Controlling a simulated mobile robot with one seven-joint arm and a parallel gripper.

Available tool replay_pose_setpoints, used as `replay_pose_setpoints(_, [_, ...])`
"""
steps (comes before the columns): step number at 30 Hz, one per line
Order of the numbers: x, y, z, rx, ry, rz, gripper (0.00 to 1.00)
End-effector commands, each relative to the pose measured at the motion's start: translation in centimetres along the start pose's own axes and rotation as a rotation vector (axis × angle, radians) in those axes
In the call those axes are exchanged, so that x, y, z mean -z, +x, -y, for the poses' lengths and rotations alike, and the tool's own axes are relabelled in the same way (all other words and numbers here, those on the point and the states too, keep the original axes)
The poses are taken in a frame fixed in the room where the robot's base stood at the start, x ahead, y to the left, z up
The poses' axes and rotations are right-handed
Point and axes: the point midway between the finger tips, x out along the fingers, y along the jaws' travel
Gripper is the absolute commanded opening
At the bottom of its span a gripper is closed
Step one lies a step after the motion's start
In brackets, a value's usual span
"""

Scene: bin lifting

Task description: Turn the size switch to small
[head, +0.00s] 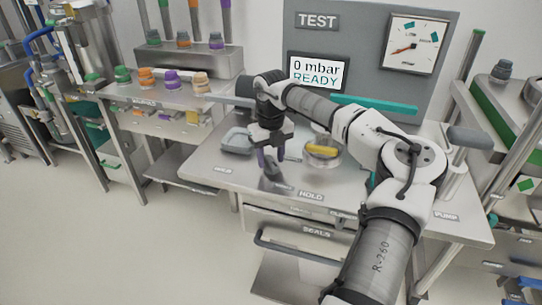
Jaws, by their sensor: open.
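My gripper (271,156) points down over the left part of the grey test bench (210,158). Its two fingers are apart, with nothing visible between them. A dark grey piece (273,180) is on the bench just below the fingers, behind the HOLD label; I cannot tell whether they touch it. A round clear dish with a yellow bar (322,149) is to the right of the gripper. I cannot make out a switch marked for size, nor its setting.
A grey tray (236,140) lies left of the gripper. Behind stands a TEST panel (365,25) with a screen (316,73) reading 0 mbar READY and a dial gauge (413,44). Coloured caps (146,77) stand on the left bench. My arm covers the bench's right part.

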Motion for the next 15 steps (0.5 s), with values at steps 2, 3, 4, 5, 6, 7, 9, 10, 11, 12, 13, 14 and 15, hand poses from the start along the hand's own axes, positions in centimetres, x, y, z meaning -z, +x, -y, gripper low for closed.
replay_pose_setpoints(2, [0.0, -0.4, 0.0, 0.001, 0.0, 0.002, 0.44])
replay_pose_setpoints(3, [-0.1, -0.8, 0.0, 0.001, 0.0, 0.002, 0.44])
replay_pose_setpoints(4, [-0.1, -1.1, 0.0, 0.001, 0.0, 0.003, 0.44])
replay_pose_setpoints(5, [-0.1, -1.6, 0.0, 0.001, 0.0, 0.003, 0.44])
replay_pose_setpoints(6, [-0.1, -2.3, 0.0, 0.002, 0.0, 0.003, 0.44])
replay_pose_setpoints(7, [-0.1, -2.9, 0.0, 0.003, 0.0, 0.004, 0.44])
replay_pose_setpoints(9, [-0.1, -4.5, 0.0, 0.003, 0.0, 0.003, 0.44])
replay_pose_setpoints(10, [-0.1, -5.2, 0.0, 0.003, 0.001, 0.005, 0.44])
replay_pose_setpoints(11, [-0.1, -5.9, 0.0, 0.003, 0.001, 0.004, 0.44])
replay_pose_setpoints(12, [-0.1, -6.9, 0.0, 0.003, 0.001, 0.004, 0.44])
replay_pose_setpoints(13, [-0.1, -7.6, 0.0, 0.003, 0.002, 0.004, 0.44])
replay_pose_setpoints(14, [-0.1, -8.3, 0.0, 0.003, 0.001, 0.003, 0.44])
replay_pose_setpoints(15, [-0.1, -9.2, 0.0, 0.003, 0.001, 0.004, 0.44])
